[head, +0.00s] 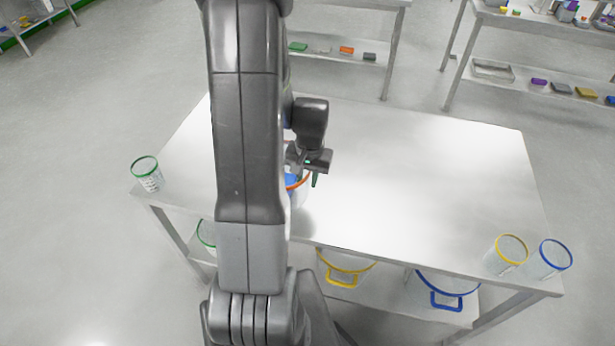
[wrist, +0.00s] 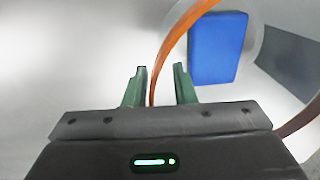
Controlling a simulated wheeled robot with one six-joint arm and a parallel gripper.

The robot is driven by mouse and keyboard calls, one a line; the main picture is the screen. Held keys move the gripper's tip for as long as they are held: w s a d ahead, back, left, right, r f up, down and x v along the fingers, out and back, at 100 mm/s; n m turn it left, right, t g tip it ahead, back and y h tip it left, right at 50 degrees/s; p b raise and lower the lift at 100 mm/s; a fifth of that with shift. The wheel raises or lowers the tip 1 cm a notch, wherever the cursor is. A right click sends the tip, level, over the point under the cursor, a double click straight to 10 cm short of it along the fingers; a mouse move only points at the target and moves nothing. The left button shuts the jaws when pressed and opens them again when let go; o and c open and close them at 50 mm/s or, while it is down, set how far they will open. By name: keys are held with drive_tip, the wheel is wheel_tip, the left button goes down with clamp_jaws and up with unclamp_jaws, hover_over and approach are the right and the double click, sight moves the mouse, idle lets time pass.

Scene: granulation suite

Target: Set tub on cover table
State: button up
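A clear tub with an orange rim (head: 300,195) stands on the steel table (head: 420,180), partly hidden behind my arm. In the wrist view its orange rim (wrist: 172,38) curves up between my fingers, and a blue block (wrist: 218,48) shows inside it. My gripper (head: 304,174) is at the tub's rim. In the wrist view its two green fingers (wrist: 160,72) are apart, one on each side of the rim, with a gap showing. I cannot tell which table is the cover table.
A green-rimmed tub (head: 147,176) stands at the table's left corner. Yellow-rimmed (head: 506,256) and blue-rimmed (head: 550,261) tubs stand at the right front corner. Larger yellow-handled (head: 345,270) and blue-handled (head: 446,288) containers sit on the lower shelf. The table's middle and right are clear.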

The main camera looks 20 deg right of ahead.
drive_tip(key=shift+r, duration=0.1)
wheel_tip(320, 180, up, 12)
drive_tip(key=shift+s+d, duration=0.15)
drive_tip(key=shift+d, duration=0.1)
idle(0.4)
drive_tip(key=shift+r, duration=0.1)
